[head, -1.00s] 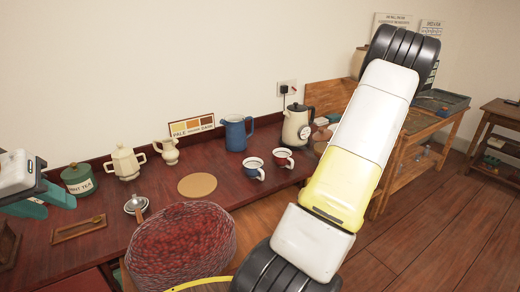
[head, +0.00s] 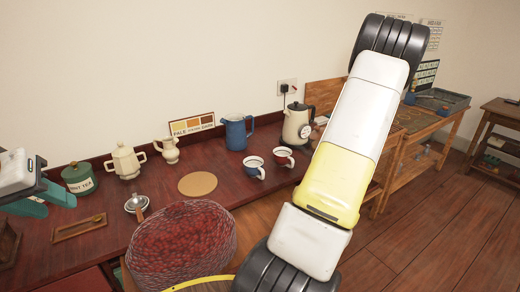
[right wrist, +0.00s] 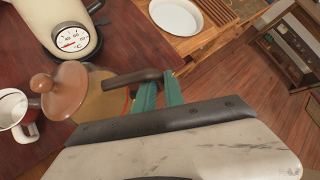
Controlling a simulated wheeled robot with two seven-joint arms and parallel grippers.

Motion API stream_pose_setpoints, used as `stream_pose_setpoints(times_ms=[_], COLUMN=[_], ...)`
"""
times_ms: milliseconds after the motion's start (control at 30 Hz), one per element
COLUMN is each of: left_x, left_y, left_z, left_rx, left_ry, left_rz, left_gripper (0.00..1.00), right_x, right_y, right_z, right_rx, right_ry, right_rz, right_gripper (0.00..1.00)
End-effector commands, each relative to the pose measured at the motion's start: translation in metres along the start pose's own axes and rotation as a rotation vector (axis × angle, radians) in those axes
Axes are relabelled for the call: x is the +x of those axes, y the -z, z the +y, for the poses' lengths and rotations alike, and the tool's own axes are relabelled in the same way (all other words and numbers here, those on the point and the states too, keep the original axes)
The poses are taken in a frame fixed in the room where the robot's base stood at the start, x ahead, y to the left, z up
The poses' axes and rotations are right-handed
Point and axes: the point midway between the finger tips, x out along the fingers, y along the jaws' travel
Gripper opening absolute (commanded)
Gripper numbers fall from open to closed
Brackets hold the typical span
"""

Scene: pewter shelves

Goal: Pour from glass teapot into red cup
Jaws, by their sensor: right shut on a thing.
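The red cup (head: 284,157) stands upright on the dark red table, right of a blue cup (head: 255,168). It also shows at the left edge of the right wrist view (right wrist: 14,112). The glass teapot (right wrist: 98,100), amber with a brown lid and dark handle, shows in the right wrist view, right of the red cup. My right gripper (right wrist: 158,92) has its teal fingers shut on the teapot's handle. In the head view my right arm hides the teapot and that gripper. My left gripper (head: 46,200) is open and empty at the left edge.
A cream kettle (head: 297,124) with a dial stands behind the red cup, close to the teapot. A blue jug (head: 236,132), a round cork mat (head: 197,184) and a wire basket of red stuff (head: 180,250) are further left. Wooden side tables stand right.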

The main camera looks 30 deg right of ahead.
Motion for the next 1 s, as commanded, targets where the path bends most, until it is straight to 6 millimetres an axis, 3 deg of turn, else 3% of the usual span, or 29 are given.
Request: stream_pose_setpoints(times_ms=[1000], left_x=[0.000], left_y=[0.000], left_z=[0.000], left_rx=[0.000], left_ry=[0.000], left_rz=[0.000], left_gripper=[0.35], right_x=[-0.015], right_y=[-0.017], right_z=[0.009], right_rx=[-0.061], right_ry=[0.064], right_rz=[-0.002], right_gripper=[0.00])
